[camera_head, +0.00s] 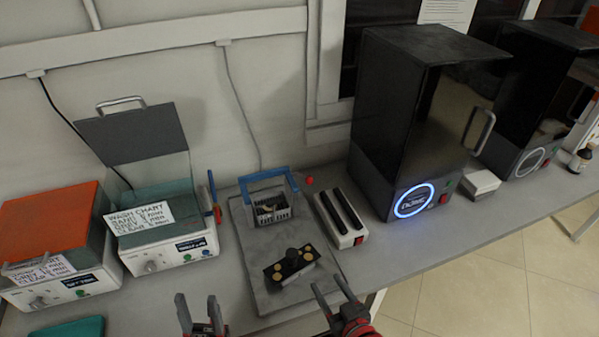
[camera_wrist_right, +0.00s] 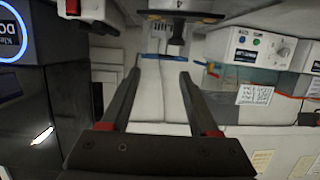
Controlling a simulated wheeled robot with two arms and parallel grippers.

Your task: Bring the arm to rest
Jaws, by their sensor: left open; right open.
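My left gripper (camera_head: 201,314) is at the bottom edge of the head view, left of the grey tray, with its fingers apart and nothing between them. My right gripper (camera_head: 335,302) is at the bottom, in front of the tray's right side, open and empty. In the right wrist view its two long dark fingers (camera_wrist_right: 160,88) stand wide apart. That view looks past them at the bench equipment, which appears upside down. Both grippers are apart from the bench objects in the head view.
A grey tray (camera_head: 253,281) holds a blue-handled basket (camera_head: 268,215) and a dark fixture with round brass-coloured pads (camera_head: 292,267). An open-lidded bath (camera_head: 165,235), an orange-topped bath (camera_head: 49,225), a white box with black bars (camera_head: 345,237) and black cabinets (camera_head: 385,110) line the bench.

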